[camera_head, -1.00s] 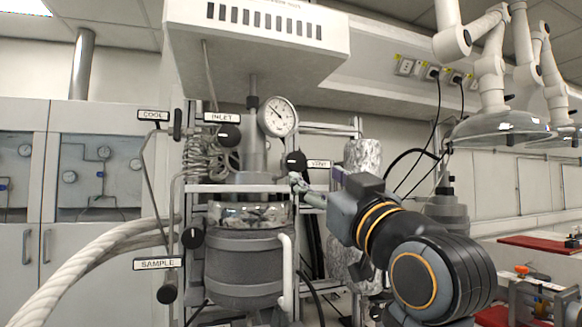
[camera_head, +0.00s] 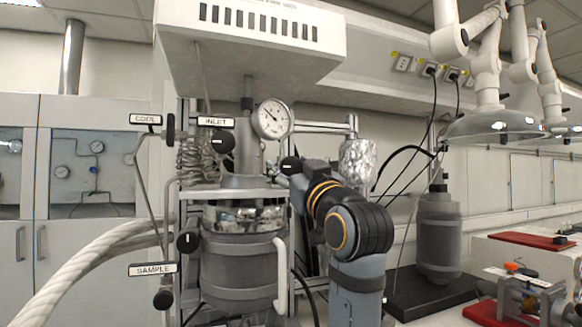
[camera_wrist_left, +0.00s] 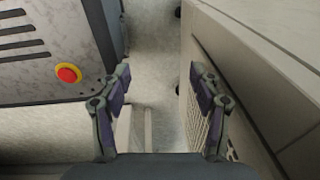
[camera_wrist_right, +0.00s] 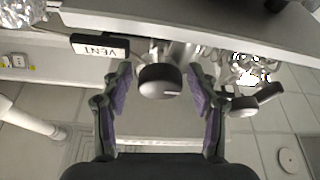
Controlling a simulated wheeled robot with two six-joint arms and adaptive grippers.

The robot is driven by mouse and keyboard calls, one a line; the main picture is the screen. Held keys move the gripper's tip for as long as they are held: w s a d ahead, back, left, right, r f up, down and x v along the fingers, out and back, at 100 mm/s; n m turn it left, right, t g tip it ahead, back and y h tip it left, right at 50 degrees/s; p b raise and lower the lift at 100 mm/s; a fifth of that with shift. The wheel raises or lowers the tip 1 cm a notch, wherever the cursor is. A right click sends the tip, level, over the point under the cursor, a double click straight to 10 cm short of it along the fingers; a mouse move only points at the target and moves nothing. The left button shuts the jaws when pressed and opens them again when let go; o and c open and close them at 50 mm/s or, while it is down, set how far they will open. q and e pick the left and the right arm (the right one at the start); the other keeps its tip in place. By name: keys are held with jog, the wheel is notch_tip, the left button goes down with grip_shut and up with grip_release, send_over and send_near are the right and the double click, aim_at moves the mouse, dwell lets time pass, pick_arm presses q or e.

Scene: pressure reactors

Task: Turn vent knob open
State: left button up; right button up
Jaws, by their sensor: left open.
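The vent knob (camera_head: 291,165) is a round black knob on the reactor, right of the pressure gauge. In the right wrist view the vent knob (camera_wrist_right: 160,82) sits between the open fingers of my right gripper (camera_wrist_right: 159,80), with a gap showing on each side. A short pale mark shows on its face. The VENT label (camera_wrist_right: 100,46) is beside it, upside down in that view. In the head view my right gripper (camera_head: 283,180) is at the knob, small and partly hidden. My left gripper (camera_wrist_left: 159,90) is open and empty over the floor, outside the head view.
The reactor vessel (camera_head: 238,270) stands below the knob. The gauge (camera_head: 272,119), inlet knob (camera_head: 222,142) and sample knob (camera_head: 188,242) are to its left. A foil-wrapped cylinder (camera_head: 357,165) is close on the right. A grey cabinet with a red button (camera_wrist_left: 68,74) is near my left gripper.

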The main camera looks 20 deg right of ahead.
jog(key=c, duration=1)
pick_arm(q)
jog(key=shift+w, duration=0.3)
pick_arm(e)
jog(key=shift+o, duration=0.2)
